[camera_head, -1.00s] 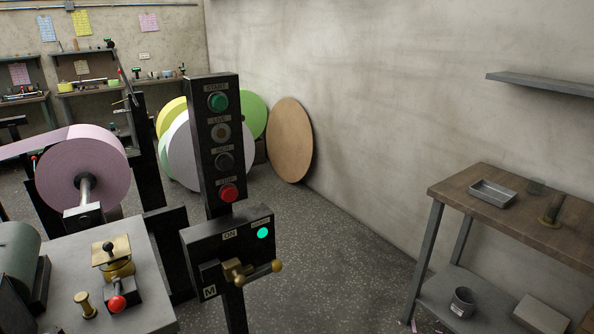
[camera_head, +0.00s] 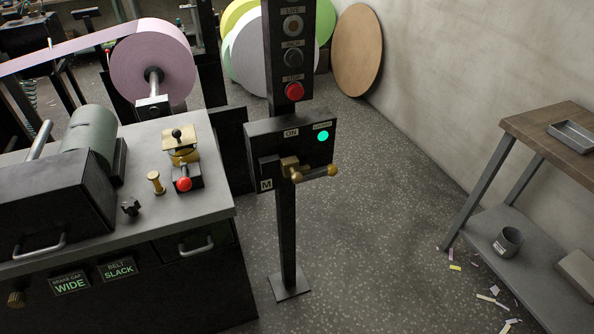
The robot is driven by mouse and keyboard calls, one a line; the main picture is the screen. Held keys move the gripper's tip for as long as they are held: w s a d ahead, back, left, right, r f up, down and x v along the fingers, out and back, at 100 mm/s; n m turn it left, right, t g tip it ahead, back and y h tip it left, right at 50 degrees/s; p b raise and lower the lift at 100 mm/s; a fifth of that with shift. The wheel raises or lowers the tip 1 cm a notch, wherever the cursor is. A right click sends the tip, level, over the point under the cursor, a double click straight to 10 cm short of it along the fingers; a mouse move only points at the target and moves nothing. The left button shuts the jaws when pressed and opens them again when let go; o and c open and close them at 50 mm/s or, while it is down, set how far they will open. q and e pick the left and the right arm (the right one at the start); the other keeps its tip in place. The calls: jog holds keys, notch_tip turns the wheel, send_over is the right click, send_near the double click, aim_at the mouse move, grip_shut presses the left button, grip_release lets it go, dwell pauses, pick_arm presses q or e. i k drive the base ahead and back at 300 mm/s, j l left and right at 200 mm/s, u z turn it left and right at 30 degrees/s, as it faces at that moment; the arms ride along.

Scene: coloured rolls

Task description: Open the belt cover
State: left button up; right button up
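A black box-shaped cover (camera_head: 55,205) with a metal handle (camera_head: 40,249) on its front face sits on the left of the grey machine top. It looks closed, and I take it to be the belt cover, though no label names it. A green-grey cylinder (camera_head: 90,135) on a shaft lies behind it. Below, on the black cabinet front, are a sign reading "BELT SLACK" (camera_head: 119,269) and one reading "BRAKE GAP WIDE" (camera_head: 71,284). Neither of my grippers is in view.
A black control post (camera_head: 287,235) stands right of the machine, with a red stop button (camera_head: 294,91), a green light (camera_head: 323,136) and a brass lever (camera_head: 315,173). A pink roll (camera_head: 152,65) hangs behind. A workbench (camera_head: 550,135) stands at right.

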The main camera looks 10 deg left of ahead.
aim_at(43, 209)
jog(key=u, duration=1.95)
